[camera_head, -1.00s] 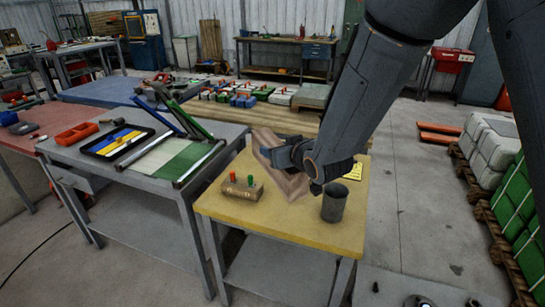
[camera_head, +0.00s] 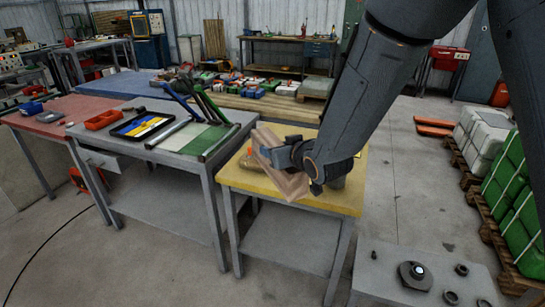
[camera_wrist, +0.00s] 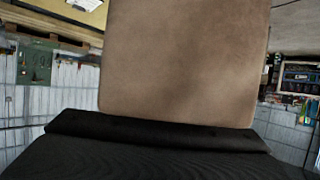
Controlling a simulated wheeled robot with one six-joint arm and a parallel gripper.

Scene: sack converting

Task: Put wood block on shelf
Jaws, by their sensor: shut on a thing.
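The wood block (camera_head: 288,184) is a pale brown slab held tilted in my gripper (camera_head: 273,152), over the yellow-topped table (camera_head: 330,201) in the head view. In the wrist view, the block (camera_wrist: 185,60) fills the upper middle, with the dark gripper (camera_wrist: 160,135) below and against it. My gripper is shut on the block. The yellow table has a grey lower shelf (camera_head: 285,240) that looks bare. I cannot tell whether it is the task's shelf.
A small wooden holder (camera_head: 246,163) on the yellow table is partly hidden behind the block. A grey bench (camera_head: 150,165) with a black tray (camera_head: 146,128) stands at left. A low grey table (camera_head: 385,270) with round metal parts is at front right. Open floor lies at front left.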

